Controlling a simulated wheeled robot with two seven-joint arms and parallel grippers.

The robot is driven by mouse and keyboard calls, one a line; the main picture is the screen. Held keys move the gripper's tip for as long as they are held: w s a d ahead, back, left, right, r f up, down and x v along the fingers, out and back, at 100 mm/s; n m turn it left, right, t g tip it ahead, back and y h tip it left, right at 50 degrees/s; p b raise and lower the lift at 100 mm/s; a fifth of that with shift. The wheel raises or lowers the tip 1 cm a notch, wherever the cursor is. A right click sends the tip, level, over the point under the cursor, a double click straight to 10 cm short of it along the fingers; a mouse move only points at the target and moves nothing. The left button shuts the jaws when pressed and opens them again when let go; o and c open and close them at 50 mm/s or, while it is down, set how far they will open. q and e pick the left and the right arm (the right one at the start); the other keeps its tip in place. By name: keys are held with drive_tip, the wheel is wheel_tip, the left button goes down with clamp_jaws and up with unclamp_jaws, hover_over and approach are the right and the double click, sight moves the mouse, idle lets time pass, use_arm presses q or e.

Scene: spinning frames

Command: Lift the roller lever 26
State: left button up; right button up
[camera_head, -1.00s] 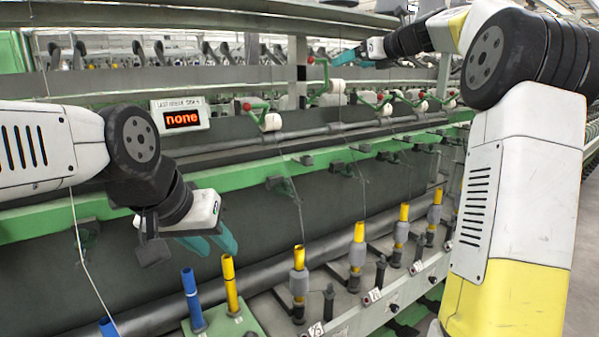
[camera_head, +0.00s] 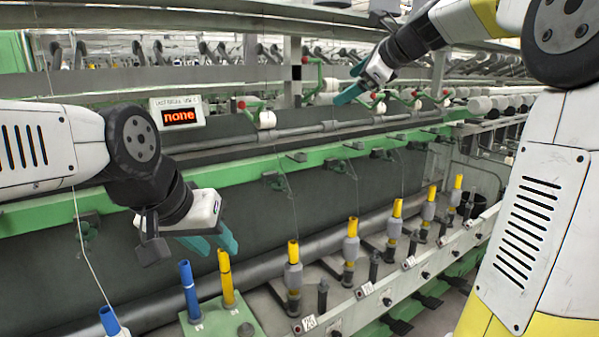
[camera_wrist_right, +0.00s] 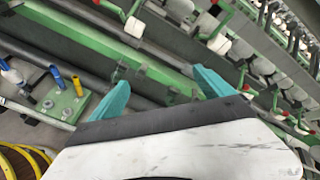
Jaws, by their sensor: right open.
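Several green roller levers with red knobs and white rollers line the machine; no number on them is readable, so I cannot tell which is 26. One lever (camera_head: 317,82) stands higher than its neighbours, left of my right gripper (camera_head: 346,82). Another lever (camera_head: 379,104) is just right of and below that gripper. My right gripper is open and empty, apart from the levers as far as I can see. In the right wrist view its teal fingers (camera_wrist_right: 162,82) are spread, with a roller lever (camera_wrist_right: 217,25) beyond. My left gripper (camera_head: 216,245) is open and empty above the spindles.
A display (camera_head: 180,113) reads "none". Yellow bobbins (camera_head: 351,228) stand on spindles along the front rail, with blue tubes (camera_head: 189,288) at the left. A green beam (camera_head: 250,168) runs below the levers. Threads hang down across the machine.

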drive_tip(key=s+f+n+g+h, duration=0.2)
drive_tip(key=s+f+n, duration=0.8)
drive_tip(key=s, duration=0.6)
drive_tip(key=s+d+f+n+g+h, duration=0.1)
drive_tip(key=s+f+n+g+h, duration=0.1)
drive_tip(key=s+f+n, duration=0.9)
drive_tip(key=s+f, duration=0.3)
drive_tip(key=s, duration=0.2)
drive_tip(key=shift+d+n+h, duration=0.25)
drive_tip(key=shift+n+h, duration=0.05)
drive_tip(key=shift+r, duration=0.1)
drive_tip(key=shift+c, duration=0.2)
